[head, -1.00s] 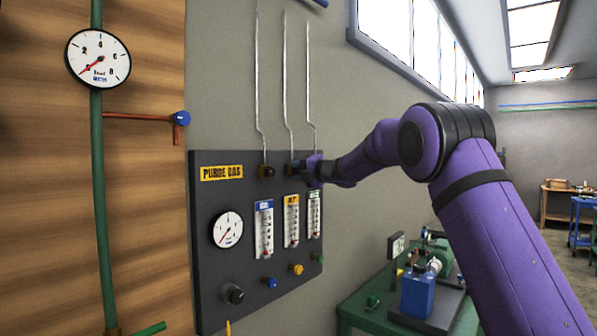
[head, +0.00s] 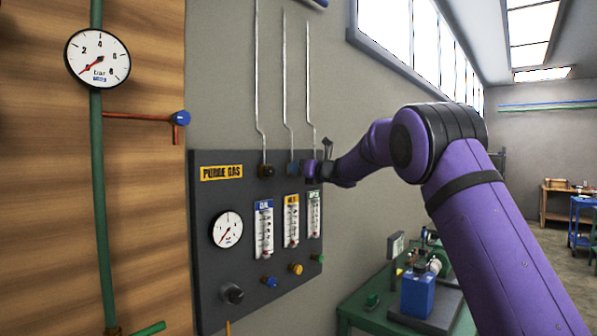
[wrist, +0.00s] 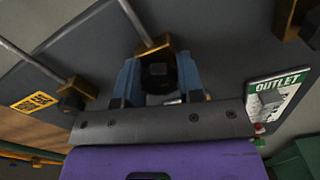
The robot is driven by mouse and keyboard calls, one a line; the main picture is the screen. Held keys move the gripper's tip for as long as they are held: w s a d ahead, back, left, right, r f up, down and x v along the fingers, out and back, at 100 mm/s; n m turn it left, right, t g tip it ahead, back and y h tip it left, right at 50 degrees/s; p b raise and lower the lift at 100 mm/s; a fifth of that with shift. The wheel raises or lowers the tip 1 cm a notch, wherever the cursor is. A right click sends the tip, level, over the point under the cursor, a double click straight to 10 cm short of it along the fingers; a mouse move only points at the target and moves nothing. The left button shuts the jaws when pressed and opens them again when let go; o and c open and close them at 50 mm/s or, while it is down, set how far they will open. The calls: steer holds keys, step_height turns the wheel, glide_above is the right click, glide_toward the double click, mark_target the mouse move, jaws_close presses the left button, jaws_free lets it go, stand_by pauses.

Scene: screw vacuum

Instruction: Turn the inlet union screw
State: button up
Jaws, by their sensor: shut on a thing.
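The inlet union screw (wrist: 158,76) is a dark head on a brass fitting, between the two blue fingers of my gripper (wrist: 158,84) in the wrist view. My gripper is shut on it. In the head view this is the middle of three fittings along the top of the dark purge gas panel (head: 208,240), above the yellow-labelled flowmeter (head: 291,222). There the gripper covers much of it. A thin metal pipe (head: 288,85) rises from it. My gripper is rolled, so the panel looks tilted in the wrist view.
The left union (head: 265,171) is free, with its own pipe. Another brass fitting (wrist: 287,18) sits near the green OUTLET label (wrist: 279,84). A gauge (head: 227,230) and knobs sit lower on the panel. A green bench (head: 365,312) with equipment stands at lower right.

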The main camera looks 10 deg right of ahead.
steer(key=n, duration=0.4)
steer(key=shift+a+n, duration=0.15)
steer(key=shift+n, duration=2.15)
steer(key=o, duration=0.9)
steer(key=shift+w, duration=0.1)
steer(key=v, duration=1.1)
